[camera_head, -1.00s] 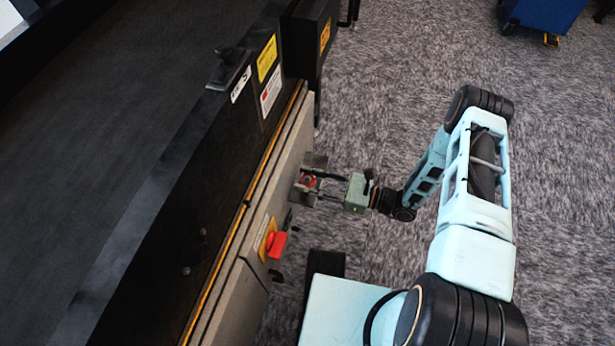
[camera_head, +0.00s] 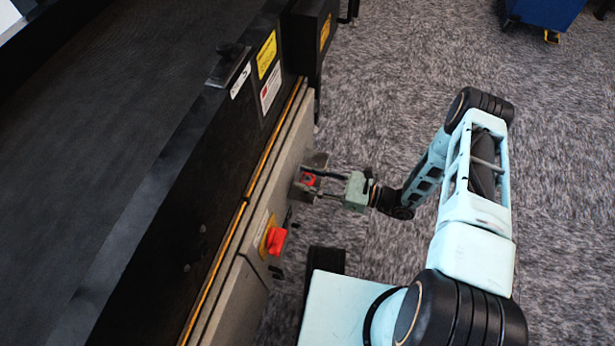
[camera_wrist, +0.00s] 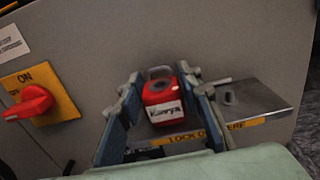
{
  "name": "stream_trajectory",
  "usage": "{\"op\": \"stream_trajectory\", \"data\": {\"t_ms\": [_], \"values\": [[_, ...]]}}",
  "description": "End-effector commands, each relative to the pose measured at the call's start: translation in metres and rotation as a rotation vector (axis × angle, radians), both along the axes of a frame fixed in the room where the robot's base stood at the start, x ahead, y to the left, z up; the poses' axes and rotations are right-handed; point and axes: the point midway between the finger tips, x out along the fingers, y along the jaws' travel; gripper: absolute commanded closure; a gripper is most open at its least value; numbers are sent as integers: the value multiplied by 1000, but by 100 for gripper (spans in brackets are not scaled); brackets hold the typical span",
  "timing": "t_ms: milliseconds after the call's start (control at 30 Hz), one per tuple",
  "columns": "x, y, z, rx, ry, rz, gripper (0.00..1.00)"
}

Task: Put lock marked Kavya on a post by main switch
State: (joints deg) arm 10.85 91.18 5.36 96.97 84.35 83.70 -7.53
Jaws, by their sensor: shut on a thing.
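A red padlock with a white label reading Kavya (camera_wrist: 164,109) is held between the fingers of my gripper (camera_wrist: 162,82), its grey shackle pointing toward the panel. My gripper is shut on it; the red lock also shows at the gripper tips (camera_head: 312,180) in the head view. A metal plate (camera_wrist: 262,97) on the grey panel, with a partly hidden yellow strip reading LOCK, lies around and behind the lock. A small round post or hole (camera_wrist: 228,98) shows on it, right of the fingers. The main switch (camera_wrist: 32,103), a red knob on a yellow ON plate, is at left.
The grey panel (camera_wrist: 100,40) is the side of a black machine (camera_head: 110,190) on the left in the head view. A dark box (camera_head: 312,35) juts out farther along it. A blue bin (camera_head: 545,12) stands far right. The carpet (camera_head: 400,80) is mostly clear.

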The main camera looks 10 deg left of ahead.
Motion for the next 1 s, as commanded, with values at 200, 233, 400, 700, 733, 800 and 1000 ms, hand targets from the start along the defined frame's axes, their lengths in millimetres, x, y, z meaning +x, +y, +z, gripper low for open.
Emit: {"op": "stream_trajectory", "data": {"t_ms": [200, 233, 400, 700, 733, 800, 1000], "values": [[0, 0, -2, 0, 0, 0, 95], [0, 0, -2, 0, 0, 0, 95], [0, 0, -2, -1, 0, 0, 60], [0, 0, -2, 0, 0, 0, 47], [0, 0, -2, -1, 0, 0, 47], [0, -1, -2, -1, 0, 0, 47], [0, -22, -2, -2, -1, -4, 47]]}}
